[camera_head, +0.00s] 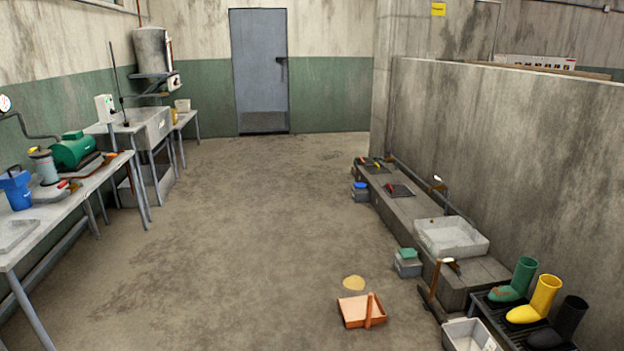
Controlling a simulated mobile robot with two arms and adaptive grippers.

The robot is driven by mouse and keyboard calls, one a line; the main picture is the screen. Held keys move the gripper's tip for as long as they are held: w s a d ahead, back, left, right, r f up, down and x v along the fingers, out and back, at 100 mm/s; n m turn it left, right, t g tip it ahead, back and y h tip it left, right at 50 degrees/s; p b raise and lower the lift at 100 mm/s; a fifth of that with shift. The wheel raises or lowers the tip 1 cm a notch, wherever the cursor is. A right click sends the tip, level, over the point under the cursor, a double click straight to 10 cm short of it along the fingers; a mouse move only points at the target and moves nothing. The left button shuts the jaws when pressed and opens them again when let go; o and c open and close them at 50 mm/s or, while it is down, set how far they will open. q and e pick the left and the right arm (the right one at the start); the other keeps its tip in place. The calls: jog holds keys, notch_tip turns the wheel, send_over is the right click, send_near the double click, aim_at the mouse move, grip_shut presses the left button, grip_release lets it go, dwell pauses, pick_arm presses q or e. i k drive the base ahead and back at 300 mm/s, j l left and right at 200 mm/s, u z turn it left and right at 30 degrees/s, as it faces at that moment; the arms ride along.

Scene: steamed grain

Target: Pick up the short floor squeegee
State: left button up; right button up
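A short brown-handled tool (435,282) stands nearly upright against the front of the low concrete bench, at the lower right. It has a wide brown piece at its lower end on the floor. It may be the short floor squeegee, but it is too small to be sure. Neither of my grippers is in view.
An orange dustpan (352,309) lies on the floor beside a tan grain pile (354,283). A grey box (408,267), a pale crate (470,335) and a boot rack (488,311) stand nearby. Metal tables (50,228) line the left. The middle floor is clear.

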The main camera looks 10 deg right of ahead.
aim_at(428, 306)
jog(key=i+z, duration=0.1)
jog(key=i, duration=0.55)
jog(key=i+j+z, duration=0.1)
jog(key=i, duration=0.55)
jog(key=i+j+z, duration=0.1)
jog(key=i, duration=0.55)
jog(key=i+l+z, duration=0.1)
jog(key=i+z, duration=0.25)
jog(key=i, duration=0.2)
jog(key=i+j+z, duration=0.1)
jog(key=i+z, duration=0.25)
jog(key=i, duration=0.2)
jog(key=i+j+z, duration=0.2)
jog(key=i+z, duration=0.2)
jog(key=i, duration=0.2)
